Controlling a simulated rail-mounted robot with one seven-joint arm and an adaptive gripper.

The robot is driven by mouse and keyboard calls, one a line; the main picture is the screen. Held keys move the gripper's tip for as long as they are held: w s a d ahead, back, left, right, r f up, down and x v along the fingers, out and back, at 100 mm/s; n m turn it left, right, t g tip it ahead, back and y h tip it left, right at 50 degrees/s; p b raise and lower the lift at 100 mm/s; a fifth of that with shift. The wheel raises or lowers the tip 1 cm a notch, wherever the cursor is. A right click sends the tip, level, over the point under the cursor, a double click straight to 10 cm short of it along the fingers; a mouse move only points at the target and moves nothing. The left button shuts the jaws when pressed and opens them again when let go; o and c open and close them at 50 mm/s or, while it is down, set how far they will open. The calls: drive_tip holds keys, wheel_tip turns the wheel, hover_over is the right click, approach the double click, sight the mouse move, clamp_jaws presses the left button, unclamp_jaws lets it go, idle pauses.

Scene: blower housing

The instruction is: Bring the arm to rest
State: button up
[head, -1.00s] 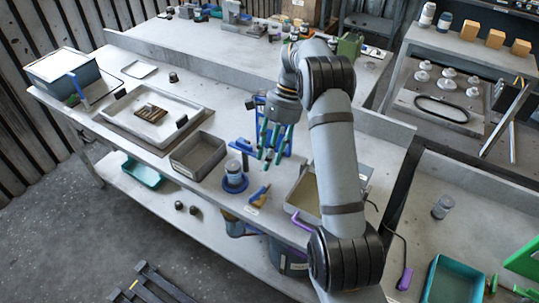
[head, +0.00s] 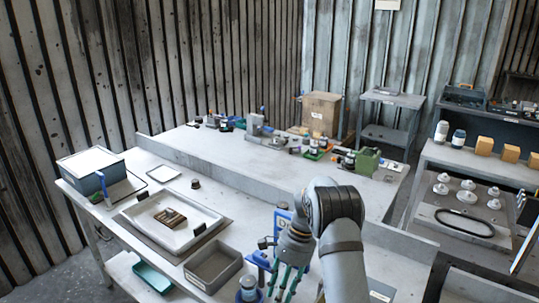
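My arm rises from the bottom edge right of centre in the head view, bent at a dark elbow joint. My gripper (head: 287,279) hangs down from it with its green fingers over the front bench (head: 245,215). The fingers look spread apart, with nothing visible between them. The fingertips run close to the bottom edge of the picture. A blue stand (head: 283,222) shows just behind the gripper, and I cannot tell whether they touch.
A grey open bin (head: 213,268) and a blue-based jar (head: 248,290) stand left of my gripper. A white tray (head: 172,219) with a brown part lies farther left. A shelf with white knobs (head: 467,196) is at the right. The back bench (head: 235,158) has bare space.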

drive_tip(key=x, duration=0.5)
idle(0.3)
drive_tip(key=shift+w+d+r, duration=0.2)
drive_tip(key=shift+r, duration=0.3)
drive_tip(key=v, duration=1)
drive_tip(key=x, duration=1)
drive_tip(key=shift+s+a+f, duration=0.1)
drive_tip(key=shift+s+f, duration=0.15)
drive_tip(key=shift+f, duration=0.3)
drive_tip(key=shift+s+m+t+y, duration=0.1)
drive_tip(key=shift+m+t+y, duration=0.25)
drive_tip(key=shift+m, duration=0.95)
